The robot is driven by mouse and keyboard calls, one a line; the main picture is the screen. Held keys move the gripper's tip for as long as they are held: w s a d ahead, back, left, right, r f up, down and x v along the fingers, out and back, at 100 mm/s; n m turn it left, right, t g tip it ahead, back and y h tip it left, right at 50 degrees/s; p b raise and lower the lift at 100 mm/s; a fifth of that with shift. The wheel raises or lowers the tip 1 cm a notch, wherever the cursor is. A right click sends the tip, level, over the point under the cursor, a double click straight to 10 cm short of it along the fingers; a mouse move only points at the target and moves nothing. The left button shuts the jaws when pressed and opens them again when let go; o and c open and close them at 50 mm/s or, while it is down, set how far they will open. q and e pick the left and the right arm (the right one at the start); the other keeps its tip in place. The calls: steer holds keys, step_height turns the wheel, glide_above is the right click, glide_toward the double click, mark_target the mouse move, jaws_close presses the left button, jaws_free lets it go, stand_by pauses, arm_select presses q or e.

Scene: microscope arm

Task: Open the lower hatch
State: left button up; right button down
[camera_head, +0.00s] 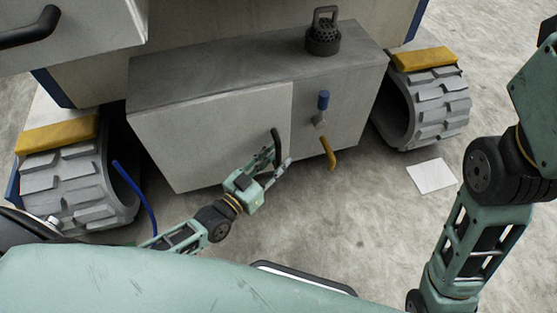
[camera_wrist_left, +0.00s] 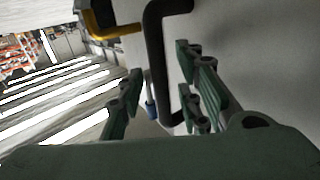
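The lower hatch (camera_head: 215,135) is a light grey panel on the front of a grey box, and it looks shut. Its black bar handle (camera_head: 277,145) stands upright near the panel's right edge. My left gripper (camera_head: 272,170) is at the lower end of this handle. In the left wrist view the gripper's green fingers (camera_wrist_left: 158,88) are spread apart. The black handle (camera_wrist_left: 154,60) runs between them, nearer the right-hand finger; I cannot tell whether they touch. My right arm shows at the right of the head view, but its gripper is not in view.
A black vented cap (camera_head: 323,35) stands on the box. Tracks (camera_head: 75,185) (camera_head: 430,105) flank it. A white sheet (camera_head: 432,175) lies on open floor.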

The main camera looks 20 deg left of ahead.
arm_select(q)
steer(key=shift+w+d, duration=0.25)
steer(key=shift+w, duration=0.25)
jaws_close()
stand_by(0.3)
